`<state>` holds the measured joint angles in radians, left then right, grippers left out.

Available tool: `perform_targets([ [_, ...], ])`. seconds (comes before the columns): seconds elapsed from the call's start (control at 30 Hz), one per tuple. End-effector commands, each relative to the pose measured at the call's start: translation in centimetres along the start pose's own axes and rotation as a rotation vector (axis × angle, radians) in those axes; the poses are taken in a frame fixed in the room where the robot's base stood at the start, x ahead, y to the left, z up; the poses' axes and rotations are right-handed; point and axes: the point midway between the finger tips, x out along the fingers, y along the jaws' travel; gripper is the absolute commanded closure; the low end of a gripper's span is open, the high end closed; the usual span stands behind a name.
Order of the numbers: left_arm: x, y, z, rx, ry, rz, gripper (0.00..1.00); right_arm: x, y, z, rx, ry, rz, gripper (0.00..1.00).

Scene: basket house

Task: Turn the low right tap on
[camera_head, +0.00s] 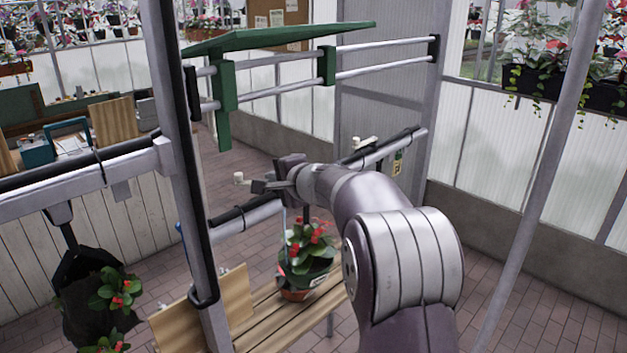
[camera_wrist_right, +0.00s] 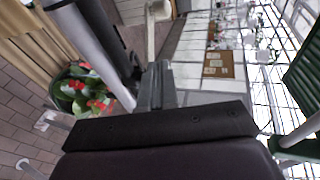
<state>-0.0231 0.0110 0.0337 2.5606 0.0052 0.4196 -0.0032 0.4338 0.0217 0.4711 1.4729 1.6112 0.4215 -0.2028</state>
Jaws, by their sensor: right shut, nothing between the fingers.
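A low grey pipe with black sleeves (camera_head: 260,210) runs behind and beside my right arm. A white tap handle (camera_head: 362,142) sits on its right part, behind my arm. Another small white knob (camera_head: 238,178) stands at the left, just beyond the fingertips. My right gripper (camera_head: 258,187) is shut and empty, pointing left above the pipe. In the right wrist view its closed fingers (camera_wrist_right: 158,87) point up, with a pale tap-like piece (camera_wrist_right: 154,18) ahead of them, apart from the tips. I cannot tell which tap that piece belongs to. My left gripper is not in view.
A potted plant with red flowers (camera_head: 306,255) stands on a slatted wooden bench (camera_head: 300,318) below the gripper. A grey upright post (camera_head: 190,150) is close at the left. Green brackets and rails (camera_head: 327,66) hang above. Brick floor (camera_head: 540,320) lies open at the right.

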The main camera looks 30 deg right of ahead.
Motion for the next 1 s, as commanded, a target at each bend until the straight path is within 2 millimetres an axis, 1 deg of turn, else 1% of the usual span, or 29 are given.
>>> perform_targets([
  [0.03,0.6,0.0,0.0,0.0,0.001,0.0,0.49,-1.1,0.1,-0.7,-0.001,0.007,-0.005,1.0],
  [0.2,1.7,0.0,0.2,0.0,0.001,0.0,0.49,-4.4,0.0,-2.5,-0.001,0.006,-0.005,1.0],
  [0.3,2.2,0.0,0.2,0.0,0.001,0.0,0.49,-6.1,-0.1,-3.4,-0.002,0.006,-0.003,1.0],
  [0.43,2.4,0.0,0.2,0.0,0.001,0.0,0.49,-7.5,-0.3,-4.0,-0.002,-0.001,-0.002,1.0],
  [0.47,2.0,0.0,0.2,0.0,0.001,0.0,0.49,-8.0,-0.3,-3.8,-0.008,-0.021,0.002,1.0],
  [0.53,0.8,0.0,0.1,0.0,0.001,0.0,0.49,-9.4,-0.3,-2.3,-0.042,-0.119,0.011,1.0],
  [0.6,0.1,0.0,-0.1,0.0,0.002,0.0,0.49,-10.7,0.1,-0.7,-0.077,-0.216,0.005,1.0],
  [0.63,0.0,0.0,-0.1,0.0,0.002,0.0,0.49,-11.0,0.2,-0.2,-0.087,-0.246,0.0,1.0],
  [0.67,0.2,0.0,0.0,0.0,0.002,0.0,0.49,-11.1,0.5,0.1,-0.093,-0.264,-0.004,1.0],
  [0.77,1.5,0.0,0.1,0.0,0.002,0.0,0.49,-10.7,1.1,0.5,-0.102,-0.279,-0.008,1.0],
  [0.87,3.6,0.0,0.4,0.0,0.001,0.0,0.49,-9.8,1.6,0.6,-0.104,-0.281,-0.008,1.0],
  [1.0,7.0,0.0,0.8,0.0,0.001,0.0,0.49,-8.6,1.9,0.9,-0.105,-0.28,-0.008,1.0],
])
